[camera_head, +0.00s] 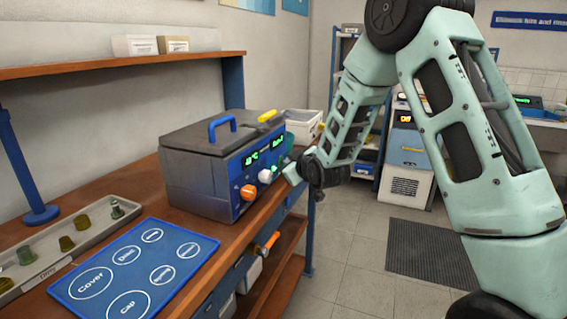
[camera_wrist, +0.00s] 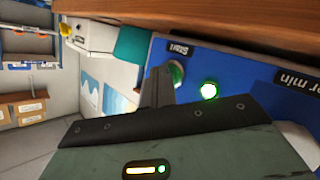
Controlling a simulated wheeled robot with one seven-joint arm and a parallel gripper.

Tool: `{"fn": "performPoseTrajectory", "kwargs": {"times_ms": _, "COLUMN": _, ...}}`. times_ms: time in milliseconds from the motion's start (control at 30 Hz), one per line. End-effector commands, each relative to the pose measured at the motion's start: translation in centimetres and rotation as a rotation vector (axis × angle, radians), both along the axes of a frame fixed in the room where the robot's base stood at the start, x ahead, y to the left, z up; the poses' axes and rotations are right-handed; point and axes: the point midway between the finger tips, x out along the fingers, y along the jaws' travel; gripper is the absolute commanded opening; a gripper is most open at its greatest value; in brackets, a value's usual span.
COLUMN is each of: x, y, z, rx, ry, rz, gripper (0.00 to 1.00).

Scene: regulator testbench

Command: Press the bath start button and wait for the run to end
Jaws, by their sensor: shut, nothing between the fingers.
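The bath (camera_head: 200,180) is a grey box with a blue front panel and a blue lid handle, standing on the wooden bench. Its front has lit green displays (camera_head: 251,158), an orange knob (camera_head: 249,192) and a white knob (camera_head: 265,176). In the wrist view, the green start button (camera_wrist: 178,72) sits below the "Start" label (camera_wrist: 178,48), beside a brightly glowing green lamp (camera_wrist: 209,90). My gripper (camera_wrist: 163,84) is shut and empty, its tip overlapping the button's edge; I cannot tell whether it touches. In the head view, my arm's end is at the panel's right side.
A blue mat (camera_head: 135,265) with labelled circles and a grey tray (camera_head: 90,236) with small fittings lie left of the bath. A yellow-handled tool (camera_head: 268,117) shows at the bath's top right. A white bin (camera_head: 303,124) stands behind it.

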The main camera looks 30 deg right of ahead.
Motion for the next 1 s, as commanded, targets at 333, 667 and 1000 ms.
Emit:
{"fn": "performPoseTrajectory", "kwargs": {"times_ms": 333, "x": -0.3, "y": -0.2, "z": 0.0, "rx": 0.0, "ry": -0.002, "rz": 0.001, "gripper": 0.0}}
{"fn": "performPoseTrajectory", "kwargs": {"times_ms": 667, "x": -1.4, "y": -1.0, "z": 0.0, "rx": 0.0, "ry": -0.001, "rz": 0.0, "gripper": 0.0}}
{"fn": "performPoseTrajectory", "kwargs": {"times_ms": 1000, "x": -1.7, "y": -1.4, "z": 0.0, "rx": 0.0, "ry": 0.0, "rz": -0.001, "gripper": 0.0}}
